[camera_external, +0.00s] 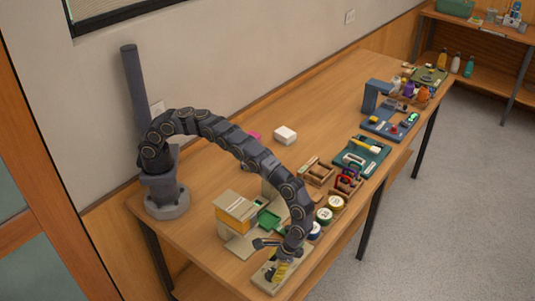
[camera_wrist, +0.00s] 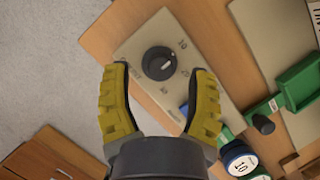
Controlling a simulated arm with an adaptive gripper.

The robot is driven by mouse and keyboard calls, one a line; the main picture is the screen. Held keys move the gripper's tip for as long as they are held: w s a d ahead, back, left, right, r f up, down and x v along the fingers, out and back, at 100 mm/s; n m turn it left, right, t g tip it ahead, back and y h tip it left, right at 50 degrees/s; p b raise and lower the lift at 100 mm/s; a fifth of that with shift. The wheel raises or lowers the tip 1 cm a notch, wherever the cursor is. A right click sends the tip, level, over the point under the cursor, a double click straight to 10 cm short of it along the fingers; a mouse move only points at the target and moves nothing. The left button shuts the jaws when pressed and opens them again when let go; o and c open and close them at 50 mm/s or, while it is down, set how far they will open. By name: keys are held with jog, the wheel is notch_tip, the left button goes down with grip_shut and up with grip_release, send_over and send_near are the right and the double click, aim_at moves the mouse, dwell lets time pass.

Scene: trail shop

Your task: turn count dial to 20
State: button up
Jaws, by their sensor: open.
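In the wrist view, the count dial (camera_wrist: 159,63) is a round black knob with a light pointer mark, set on a beige plate (camera_wrist: 135,45). Printed numbers surround it; one at the upper right looks like 10, and the others are too small or tilted to read surely. My gripper (camera_wrist: 158,80) has yellow-padded fingers, open, one on each side below the knob, with no visible contact. In the external view, my gripper (camera_external: 275,258) hangs over the beige plate (camera_external: 262,281) at the table's near end and hides the dial.
A beige and orange dispenser (camera_external: 236,210) with a green tray (camera_external: 268,220) stands beside the plate. Round-lidded containers (camera_external: 324,215) and wooden crates (camera_external: 318,172) line the table's front edge. A white box (camera_external: 285,135) sits farther back. The table's middle is fairly clear.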

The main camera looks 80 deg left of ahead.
jog(key=shift+x, duration=0.9)
grip_shut()
jog(key=shift+m, duration=0.3)
jog(key=m+y, duration=0.1)
jog(key=m, duration=0.1)
jog(key=m+y, duration=0.1)
jog(key=m, duration=0.2)
jog(key=shift+f+t, duration=0.1)
jog(key=shift+t, duration=0.2)
jog(key=m+y, duration=0.1)
jog(key=m, duration=0.2)
jog(key=m+t+y, duration=0.1)
jog(key=m, duration=0.2)
jog(key=shift+t, duration=0.3)
jog(key=shift+a, duration=0.1)
